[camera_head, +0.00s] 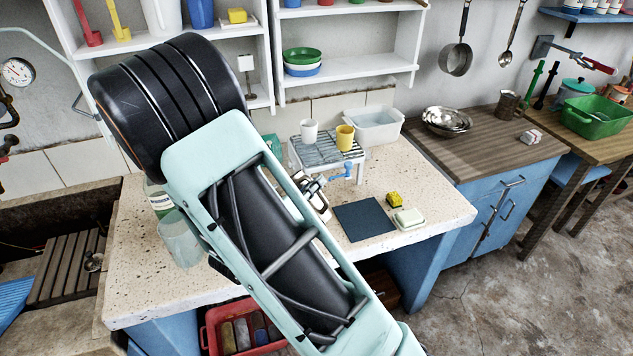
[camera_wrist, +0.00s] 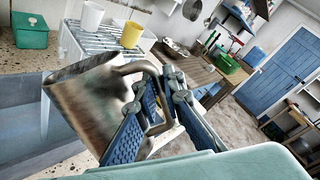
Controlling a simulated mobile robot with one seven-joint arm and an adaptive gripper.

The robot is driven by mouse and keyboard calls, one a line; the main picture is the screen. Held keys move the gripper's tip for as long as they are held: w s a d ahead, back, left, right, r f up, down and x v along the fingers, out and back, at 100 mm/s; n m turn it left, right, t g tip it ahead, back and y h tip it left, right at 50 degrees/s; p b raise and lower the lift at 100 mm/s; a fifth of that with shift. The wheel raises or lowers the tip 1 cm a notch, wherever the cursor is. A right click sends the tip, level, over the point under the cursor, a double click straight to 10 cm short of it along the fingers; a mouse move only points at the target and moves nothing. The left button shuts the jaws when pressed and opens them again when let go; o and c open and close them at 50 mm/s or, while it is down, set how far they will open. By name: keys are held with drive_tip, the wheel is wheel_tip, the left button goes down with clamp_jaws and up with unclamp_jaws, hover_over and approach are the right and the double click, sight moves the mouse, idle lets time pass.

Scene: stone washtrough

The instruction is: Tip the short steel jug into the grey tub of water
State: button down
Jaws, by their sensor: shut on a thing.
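The short steel jug (camera_wrist: 92,105) fills the left middle of the wrist view. My gripper (camera_wrist: 160,97) is shut on its handle, with a blue ribbed finger on either side. The jug looks tilted in the wrist view; its inside and contents cannot be made out. A blue-grey walled thing (camera_wrist: 22,112) lies behind and beside the jug at the left edge; it looks like the grey tub, cut off by the frame. Its water is not clear. In the head view my arm covers most of this area, and the jug can hardly be told there.
A slatted rack (camera_head: 312,153) bears a white cup (camera_head: 309,131) and a yellow cup (camera_head: 345,137). A pale basin (camera_head: 375,127) stands behind it. A dark mat (camera_head: 364,219), yellow sponge (camera_head: 394,199) and soap dish (camera_head: 409,219) lie at right. A clear container (camera_head: 180,240) stands left.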

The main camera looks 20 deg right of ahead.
sight(296, 179)
drive_tip(key=shift+w+a+r+n+p, duration=0.25)
drive_tip(key=shift+w+n+p, duration=0.15)
drive_tip(key=shift+p, duration=0.3)
idle(0.7)
drive_tip(key=shift+w+a+n+p, duration=0.2)
drive_tip(key=shift+w+n+p, duration=0.2)
drive_tip(key=shift+p, duration=0.5)
drive_tip(key=shift+w+a+f+n+g, duration=0.15)
drive_tip(key=shift+w+a+n+g, duration=0.25)
drive_tip(key=shift+n, duration=0.2)
drive_tip(key=shift+w, duration=0.15)
drive_tip(key=shift+w+a+f+n+g, duration=0.35)
drive_tip(key=shift+w+a+n, duration=0.15)
drive_tip(key=shift+w+n, duration=0.25)
idle(1.3)
